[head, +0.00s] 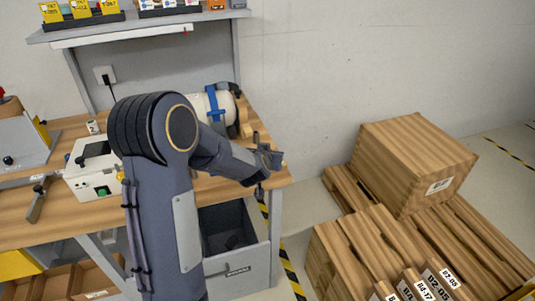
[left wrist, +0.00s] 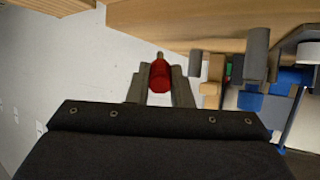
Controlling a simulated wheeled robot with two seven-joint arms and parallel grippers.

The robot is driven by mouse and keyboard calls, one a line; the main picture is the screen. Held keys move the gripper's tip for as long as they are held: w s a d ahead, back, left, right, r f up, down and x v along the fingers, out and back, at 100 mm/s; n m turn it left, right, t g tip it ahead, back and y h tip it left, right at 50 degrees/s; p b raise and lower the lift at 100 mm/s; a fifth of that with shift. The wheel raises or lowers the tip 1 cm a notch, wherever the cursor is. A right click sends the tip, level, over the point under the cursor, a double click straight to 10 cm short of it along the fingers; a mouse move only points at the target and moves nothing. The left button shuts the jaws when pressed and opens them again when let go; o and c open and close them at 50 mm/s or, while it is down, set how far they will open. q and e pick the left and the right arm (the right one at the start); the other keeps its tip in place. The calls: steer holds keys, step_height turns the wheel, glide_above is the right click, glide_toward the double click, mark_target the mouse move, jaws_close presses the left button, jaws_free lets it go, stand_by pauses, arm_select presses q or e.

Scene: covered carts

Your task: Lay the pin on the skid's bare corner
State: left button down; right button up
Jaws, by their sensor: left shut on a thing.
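My left gripper (head: 268,160) is over the right end of the workbench, left of the skid and apart from it. In the left wrist view its fingers (left wrist: 160,88) are shut on a red pin (left wrist: 159,77) with a small brass-coloured tip. The pin is not clearly visible in the head view. The slatted wooden skid (head: 380,234) is at the lower right. A large wooden box (head: 410,160) sits on its back part. My right gripper is not in view.
The wooden workbench (head: 30,205) holds a white device with a green button (head: 92,175) and a white cylinder with a blue strap (head: 208,104). A grey bin (head: 230,235) is under it. Labelled items (head: 420,287) stand at the skid's front. Floor shows between bench and skid.

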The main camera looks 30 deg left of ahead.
arm_select(q)
steer(key=shift+f+b, duration=0.55)
steer(key=shift+f, duration=0.25)
steer(key=c, duration=1.2)
jaws_free()
steer(key=v, duration=0.7)
steer(key=shift+s+r+p, duration=0.2)
steer(key=shift+s+p, duration=0.15)
steer(key=shift+p, duration=0.1)
steer(key=shift+d, duration=0.1)
